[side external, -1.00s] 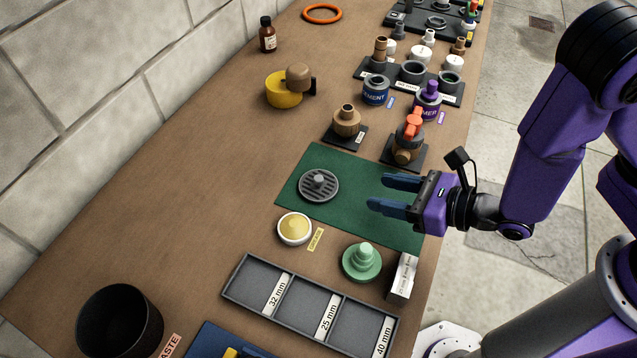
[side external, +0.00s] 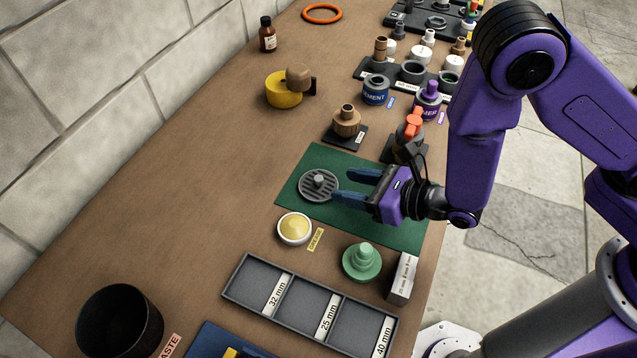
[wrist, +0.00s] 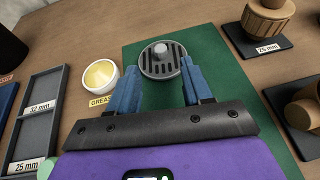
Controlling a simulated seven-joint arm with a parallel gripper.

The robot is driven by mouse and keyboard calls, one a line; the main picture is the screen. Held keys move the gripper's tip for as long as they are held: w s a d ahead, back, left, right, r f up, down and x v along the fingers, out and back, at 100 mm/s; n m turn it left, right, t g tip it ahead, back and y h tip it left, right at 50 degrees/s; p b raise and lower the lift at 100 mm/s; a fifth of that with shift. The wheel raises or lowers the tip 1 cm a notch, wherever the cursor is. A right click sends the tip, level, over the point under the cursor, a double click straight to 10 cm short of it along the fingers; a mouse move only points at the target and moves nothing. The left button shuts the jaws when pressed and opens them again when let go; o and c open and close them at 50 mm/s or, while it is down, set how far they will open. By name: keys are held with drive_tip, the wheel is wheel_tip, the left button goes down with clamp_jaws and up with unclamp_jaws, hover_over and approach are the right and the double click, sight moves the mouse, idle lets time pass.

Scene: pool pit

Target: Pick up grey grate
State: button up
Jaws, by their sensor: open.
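The grey grate (side external: 319,186) is a round slotted disc with a small knob in its middle. It lies flat on the green mat (side external: 397,226), near the mat's left side. My gripper (side external: 347,187) is open and empty, just to the right of the grate, with its blue fingers pointing at it. In the wrist view the grate (wrist: 160,62) lies ahead, between and just beyond the two fingertips (wrist: 161,76). The fingers do not touch the knob.
A white dish of yellow grease (side external: 295,229) stands just below the mat's left corner. A green stepped piece (side external: 362,262) and a white box (side external: 403,278) are nearer the front. Brown fittings (side external: 347,121) stand behind the mat.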

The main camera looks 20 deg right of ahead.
sight(320, 179)
drive_tip(key=shift+x, duration=2.85)
drive_tip(key=shift+r, duration=0.15)
clamp_jaws()
